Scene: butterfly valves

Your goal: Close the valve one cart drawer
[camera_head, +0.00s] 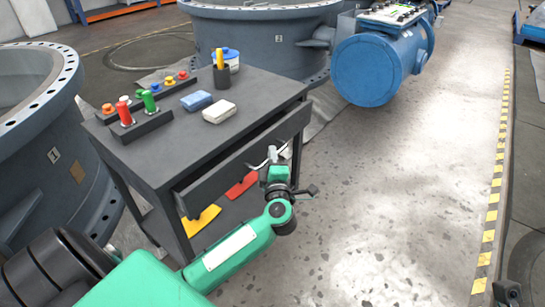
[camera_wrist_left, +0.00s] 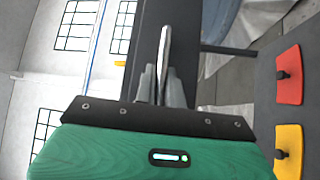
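The dark grey valve cart (camera_head: 180,143) stands left of centre in the head view. Its drawer (camera_head: 225,172) is out from the cart body, with a dark gap between its front panel and the cart top. My left gripper (camera_head: 272,158) is at the right part of the drawer front. In the left wrist view, its two fingers (camera_wrist_left: 162,88) stand close on both sides of the silver drawer handle (camera_wrist_left: 165,48) and appear shut on it. The head view hides most of the handle behind the gripper.
The cart top holds a red cylinder (camera_head: 124,114), a green one (camera_head: 149,101), blue and white blocks and a dark cup. Red (camera_head: 242,185) and yellow (camera_head: 202,220) pieces lie on the lower shelf. Large grey valve bodies stand behind and left. The floor right of the cart is clear.

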